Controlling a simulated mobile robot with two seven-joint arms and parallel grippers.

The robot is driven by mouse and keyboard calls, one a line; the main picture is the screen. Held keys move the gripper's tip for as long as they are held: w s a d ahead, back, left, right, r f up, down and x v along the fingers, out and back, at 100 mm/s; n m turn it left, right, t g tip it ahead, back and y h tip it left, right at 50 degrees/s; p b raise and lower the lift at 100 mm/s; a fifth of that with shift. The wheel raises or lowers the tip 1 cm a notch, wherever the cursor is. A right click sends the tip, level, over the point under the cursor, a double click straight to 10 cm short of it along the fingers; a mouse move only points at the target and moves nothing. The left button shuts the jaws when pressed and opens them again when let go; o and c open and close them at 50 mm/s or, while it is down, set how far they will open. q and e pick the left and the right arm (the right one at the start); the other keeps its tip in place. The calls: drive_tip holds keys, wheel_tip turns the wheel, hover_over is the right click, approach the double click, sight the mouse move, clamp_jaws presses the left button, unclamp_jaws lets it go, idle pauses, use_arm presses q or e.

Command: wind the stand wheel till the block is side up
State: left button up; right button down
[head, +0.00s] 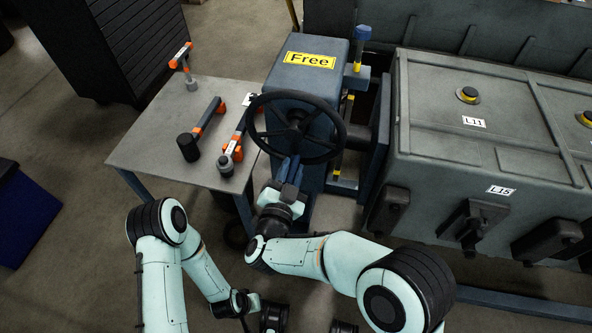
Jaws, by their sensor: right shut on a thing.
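The stand wheel (257,101), a dark spoked handwheel, is on the near side of the blue stand housing (318,97). My right gripper (289,168) is shut on the near lower part of its rim. The fingers partly hide the rim there. The block (460,95), a large grey casting, is to the right of the stand. A broad face with a label reading L11 and round yellow-ringed plugs faces up; dark brackets line its near side. My left arm is folded at lower left, and its gripper does not show.
A grey table (150,150) left of the stand holds orange-and-grey tools (206,118) and dark cylindrical parts (188,147). A yellow "Free" sign (309,60) is on the housing. A dark cabinet (110,45) stands at upper left, a blue bin (30,215) at left.

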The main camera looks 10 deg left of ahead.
drive_tip(key=shift+a+r, duration=0.25)
drive_tip(key=shift+r, duration=0.05)
drive_tip(key=c, duration=0.9)
unclamp_jaws()
drive_tip(key=shift+f, duration=0.1)
drive_tip(key=shift+s, duration=0.25)
use_arm(q)
drive_tip(key=shift+t, duration=0.6)
drive_tip(key=w+r+p, duration=0.1)
drive_tip(key=r, duration=0.1)
drive_tip(key=w+r+p, duration=0.1)
drive_tip(key=w, duration=0.1)
drive_tip(key=shift+d+r, duration=0.35)
drive_tip(key=shift+d, duration=0.05)
use_arm(e)
drive_tip(key=s, duration=1.3)
